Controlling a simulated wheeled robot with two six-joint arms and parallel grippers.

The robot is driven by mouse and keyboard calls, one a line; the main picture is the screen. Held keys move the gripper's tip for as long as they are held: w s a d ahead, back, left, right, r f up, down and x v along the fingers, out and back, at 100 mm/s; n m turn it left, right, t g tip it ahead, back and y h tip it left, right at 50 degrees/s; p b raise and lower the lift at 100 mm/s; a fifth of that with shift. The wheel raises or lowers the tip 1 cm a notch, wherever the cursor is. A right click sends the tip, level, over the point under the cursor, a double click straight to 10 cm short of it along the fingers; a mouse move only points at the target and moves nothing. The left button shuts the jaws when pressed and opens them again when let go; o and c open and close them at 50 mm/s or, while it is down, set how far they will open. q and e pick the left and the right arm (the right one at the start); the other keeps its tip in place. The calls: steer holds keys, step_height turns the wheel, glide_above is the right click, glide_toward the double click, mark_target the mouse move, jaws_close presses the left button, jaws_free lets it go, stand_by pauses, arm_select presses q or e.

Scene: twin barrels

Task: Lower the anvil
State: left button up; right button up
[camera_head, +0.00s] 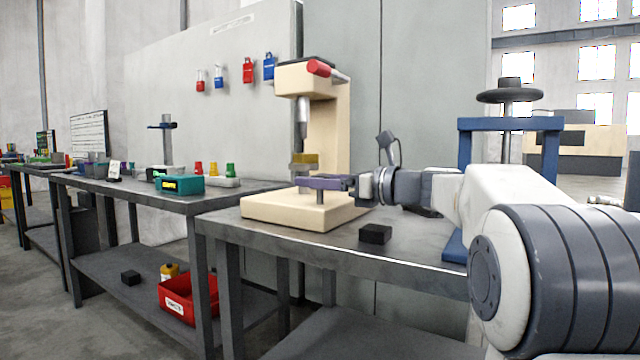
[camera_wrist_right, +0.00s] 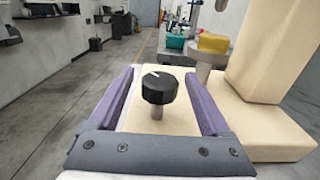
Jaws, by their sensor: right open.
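A cream bench-top tester (camera_head: 327,125) stands on the grey table, with a metal indenter (camera_head: 302,117) pointing down. Below it is the grey anvil (camera_head: 304,170) with a yellow block (camera_head: 305,158) on top; a gap shows between indenter and block. In the right wrist view the yellow block (camera_wrist_right: 213,42) and the anvil (camera_wrist_right: 207,57) are at the upper right. A black knob (camera_wrist_right: 160,88) with a white mark sits on a metal shaft above the cream base. My right gripper (camera_wrist_right: 159,76) is open, its purple fingers on either side of the knob, with visible gaps. My left gripper is out of view.
A small black block (camera_head: 375,234) lies on the table in front of the tester. A blue press (camera_head: 508,125) stands behind my right arm. The left bench holds a teal box (camera_head: 180,184); a red bin (camera_head: 188,297) is on its lower shelf.

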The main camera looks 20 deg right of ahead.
jaws_close()
steer(key=shift+h, duration=0.3)
